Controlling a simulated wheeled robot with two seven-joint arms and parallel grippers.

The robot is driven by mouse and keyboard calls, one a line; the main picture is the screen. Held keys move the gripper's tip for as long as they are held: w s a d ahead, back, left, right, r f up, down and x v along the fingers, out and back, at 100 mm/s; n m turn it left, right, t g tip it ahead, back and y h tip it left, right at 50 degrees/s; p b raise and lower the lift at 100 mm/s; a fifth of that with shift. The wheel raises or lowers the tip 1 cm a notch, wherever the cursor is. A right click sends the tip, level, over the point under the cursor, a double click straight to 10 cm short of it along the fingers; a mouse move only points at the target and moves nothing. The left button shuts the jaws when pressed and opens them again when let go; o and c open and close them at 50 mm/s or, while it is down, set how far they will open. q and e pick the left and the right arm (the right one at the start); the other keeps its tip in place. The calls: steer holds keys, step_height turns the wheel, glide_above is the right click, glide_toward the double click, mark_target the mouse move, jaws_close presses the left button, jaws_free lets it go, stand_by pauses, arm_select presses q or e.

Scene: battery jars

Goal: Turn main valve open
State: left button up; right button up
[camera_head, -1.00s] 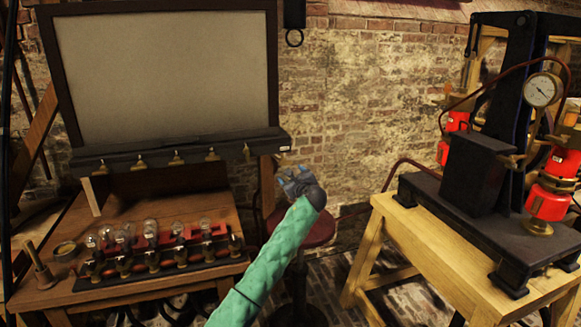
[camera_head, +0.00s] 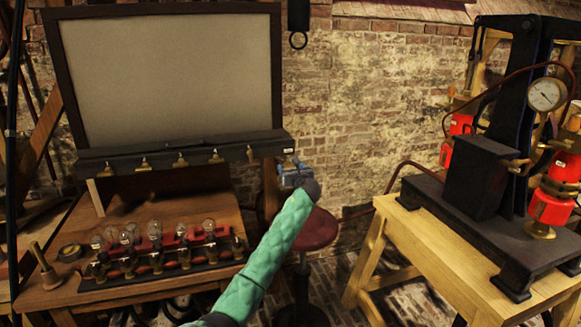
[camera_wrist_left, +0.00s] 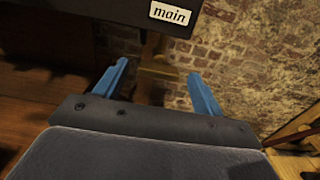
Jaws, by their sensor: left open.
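A white label reading "main" (camera_wrist_left: 172,15) sits on the dark ledge (camera_wrist_left: 80,20) at the top of the left wrist view. Below it a brass piece, seemingly the main valve handle (camera_wrist_left: 161,71), lies between the blue fingertips of my left gripper (camera_wrist_left: 157,70). The gripper is open and I see no clear contact. In the head view my left gripper (camera_head: 289,166) is at the right end of the ledge (camera_head: 130,158) under the grey board. There it hides the main valve. My right gripper is not in view.
Several smaller brass valves (camera_head: 181,160) line the ledge. Glass bulbs (camera_head: 131,232) stand on the wooden table (camera_head: 180,205). A press with a gauge (camera_head: 546,94) stands on the light wooden table (camera_head: 420,222) at right.

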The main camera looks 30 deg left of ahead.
arm_select(q)
steer(key=shift+w+a, duration=0.3)
steer(key=shift+a, duration=0.1)
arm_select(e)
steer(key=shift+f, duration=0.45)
arm_select(q)
steer(key=c, duration=1)
